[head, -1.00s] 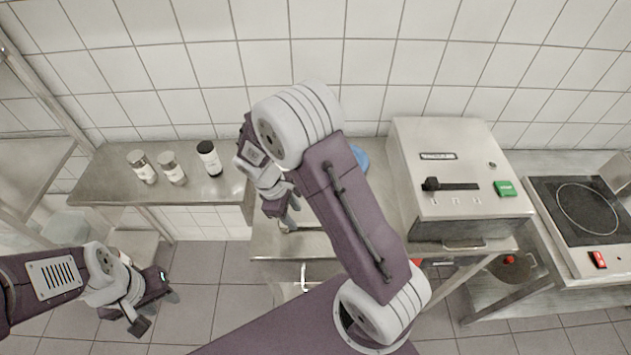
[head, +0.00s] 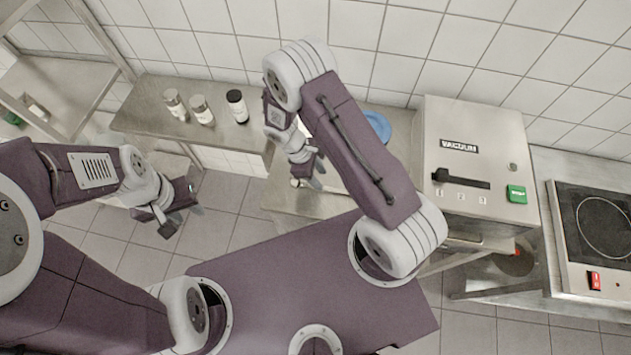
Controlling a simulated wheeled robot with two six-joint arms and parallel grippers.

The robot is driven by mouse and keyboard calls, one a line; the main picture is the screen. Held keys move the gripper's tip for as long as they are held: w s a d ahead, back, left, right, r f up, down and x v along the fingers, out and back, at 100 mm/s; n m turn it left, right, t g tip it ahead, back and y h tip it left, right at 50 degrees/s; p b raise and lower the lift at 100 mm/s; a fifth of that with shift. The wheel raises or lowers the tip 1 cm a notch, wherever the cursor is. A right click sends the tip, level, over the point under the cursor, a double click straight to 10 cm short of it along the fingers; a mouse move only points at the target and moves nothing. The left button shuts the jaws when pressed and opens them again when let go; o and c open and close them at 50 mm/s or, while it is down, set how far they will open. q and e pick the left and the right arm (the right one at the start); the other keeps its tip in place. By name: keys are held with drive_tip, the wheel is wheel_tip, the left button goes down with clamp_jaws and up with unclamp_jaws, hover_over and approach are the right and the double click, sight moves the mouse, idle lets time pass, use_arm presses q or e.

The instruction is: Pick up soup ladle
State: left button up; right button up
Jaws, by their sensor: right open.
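I cannot clearly make out a soup ladle; a small bright metallic bit shows on the steel counter (head: 335,206) beside my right gripper, but I cannot tell what it is. My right gripper (head: 308,180) is open and points down just above this counter, and its arm hides much of the counter top. My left gripper (head: 184,219) hangs over the tiled floor at the left, with its fingers apart and nothing between them.
Several small jars, one with a black lid (head: 237,106), stand on a steel side table (head: 140,117). A blue round item (head: 378,125) is partly behind my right arm. A vacuum machine (head: 475,150) and a hob (head: 600,228) stand to the right.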

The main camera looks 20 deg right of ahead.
sight(326, 188)
drive_tip(key=shift+s+f, duration=0.1)
drive_tip(key=shift+s, duration=0.1)
drive_tip(key=x, duration=0.1)
drive_tip(key=p+x, duration=0.2)
drive_tip(key=shift+s+a+f, duration=0.15)
drive_tip(key=shift+s+f, duration=0.1)
drive_tip(key=shift+f, duration=0.15)
drive_tip(key=shift+w+d+f, duration=0.1)
drive_tip(key=shift+d+f, duration=0.25)
drive_tip(key=shift+f, duration=0.05)
drive_tip(key=shift+a, duration=0.15)
clamp_jaws()
use_arm(q)
drive_tip(key=shift+s+a+r, duration=0.1)
drive_tip(key=shift+a+r, duration=0.15)
drive_tip(key=shift+r, duration=0.25)
drive_tip(key=shift+s+a+r, duration=0.1)
drive_tip(key=shift+a+r, duration=0.15)
drive_tip(key=shift+r, duration=0.25)
drive_tip(key=shift+d, duration=0.15)
